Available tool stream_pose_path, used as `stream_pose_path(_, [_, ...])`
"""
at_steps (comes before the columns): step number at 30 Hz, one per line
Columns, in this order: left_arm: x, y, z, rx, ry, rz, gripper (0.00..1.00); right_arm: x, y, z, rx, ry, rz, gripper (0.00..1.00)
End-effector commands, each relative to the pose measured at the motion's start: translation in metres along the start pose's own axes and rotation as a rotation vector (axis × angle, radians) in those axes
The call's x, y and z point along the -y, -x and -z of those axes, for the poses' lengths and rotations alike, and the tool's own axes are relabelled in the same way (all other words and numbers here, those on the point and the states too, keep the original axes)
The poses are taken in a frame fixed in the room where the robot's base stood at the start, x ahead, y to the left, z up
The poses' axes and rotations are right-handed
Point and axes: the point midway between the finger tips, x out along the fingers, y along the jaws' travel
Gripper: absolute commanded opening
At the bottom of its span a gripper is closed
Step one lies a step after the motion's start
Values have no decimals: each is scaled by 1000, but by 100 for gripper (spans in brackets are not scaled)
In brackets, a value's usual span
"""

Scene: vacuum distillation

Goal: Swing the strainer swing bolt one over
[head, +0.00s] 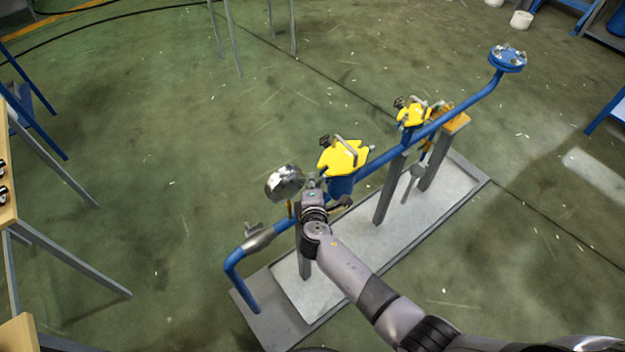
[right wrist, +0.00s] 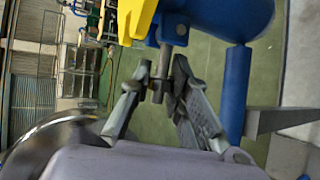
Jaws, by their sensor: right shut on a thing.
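The nearer strainer has a yellow lid (head: 343,157) with a bent grey handle on top, above a blue body (head: 341,186). In the right wrist view the edge of its yellow lid (right wrist: 136,18) is at the top and its blue body (right wrist: 232,18) at the upper right. A grey swing bolt (right wrist: 166,58) hangs beside the body, just under the lid's edge. My right gripper (head: 313,186) is at the near left side of this strainer. In the wrist view its fingers (right wrist: 160,88) are closed around the bolt's lower part. The left gripper is not in view.
Blue pipe (head: 375,178) runs through the skid to a second yellow-lidded unit (head: 413,112) and a blue flange (head: 508,58). A round gauge (head: 285,181) stands close left of my right gripper. Grey posts carry the pipe.

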Motion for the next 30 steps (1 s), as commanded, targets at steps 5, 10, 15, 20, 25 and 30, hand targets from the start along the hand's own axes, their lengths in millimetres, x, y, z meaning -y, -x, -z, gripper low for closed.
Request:
stream_pose_path(5, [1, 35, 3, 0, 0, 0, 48, -13, 5, -4, -50, -103, 76, 0])
stream_pose_path(10, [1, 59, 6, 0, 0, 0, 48, -17, 6, -6, -98, -195, 142, 0])
stream_pose_path(15, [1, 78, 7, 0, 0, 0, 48, -20, 6, -8, -135, -269, 193, 0])
stream_pose_path(20, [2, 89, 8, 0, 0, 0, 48, -20, 5, -9, -159, -314, 224, 0])
stream_pose_path(25, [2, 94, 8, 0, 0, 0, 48, -19, 4, -10, -170, -341, 240, 0])
stream_pose_path(30, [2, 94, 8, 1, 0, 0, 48, -19, 4, -10, -172, -347, 244, 0])
